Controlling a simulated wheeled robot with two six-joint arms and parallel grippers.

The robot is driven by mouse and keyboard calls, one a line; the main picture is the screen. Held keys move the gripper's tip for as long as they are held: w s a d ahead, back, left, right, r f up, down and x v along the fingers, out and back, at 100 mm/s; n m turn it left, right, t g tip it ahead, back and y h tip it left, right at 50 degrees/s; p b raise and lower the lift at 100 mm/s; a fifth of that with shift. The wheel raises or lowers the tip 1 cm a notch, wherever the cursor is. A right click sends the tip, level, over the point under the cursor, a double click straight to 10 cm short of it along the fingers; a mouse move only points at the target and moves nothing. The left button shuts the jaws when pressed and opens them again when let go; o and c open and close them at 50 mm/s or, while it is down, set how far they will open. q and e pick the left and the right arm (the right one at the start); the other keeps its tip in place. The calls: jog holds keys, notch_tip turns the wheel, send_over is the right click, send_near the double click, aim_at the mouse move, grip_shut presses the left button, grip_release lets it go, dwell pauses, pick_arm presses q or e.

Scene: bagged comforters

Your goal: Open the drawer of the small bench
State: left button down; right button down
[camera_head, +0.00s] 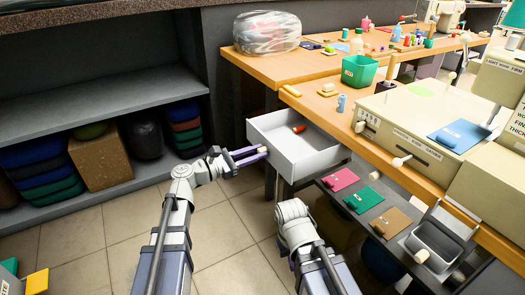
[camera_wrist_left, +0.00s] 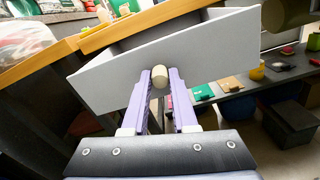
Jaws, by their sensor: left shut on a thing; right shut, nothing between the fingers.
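The small bench's drawer (camera_head: 305,160) is a white open-topped box, pulled out from under the wooden bench top (camera_head: 275,68). A red object (camera_head: 299,129) lies inside it. My left gripper (camera_head: 252,155) has its purple fingers at the drawer's front. In the left wrist view, the fingers (camera_wrist_left: 159,90) are shut on the cream round knob (camera_wrist_left: 159,76) of the pale drawer front (camera_wrist_left: 205,57). My right arm stands low in the middle of the head view, below the drawer; its fingers do not show.
A green bin (camera_head: 359,72) and a bagged comforter (camera_head: 267,33) stand on the wooden tops. A low shelf with coloured cards (camera_head: 341,179) and a grey tray (camera_head: 436,243) lies right of the drawer. Grey shelving (camera_head: 100,85) stands left. Tiled floor (camera_head: 115,225) is clear between.

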pick_arm(q)
jog(key=shift+s+a, duration=0.15)
jog(key=c, duration=0.7)
grip_release()
jog(key=shift+v, duration=3.85)
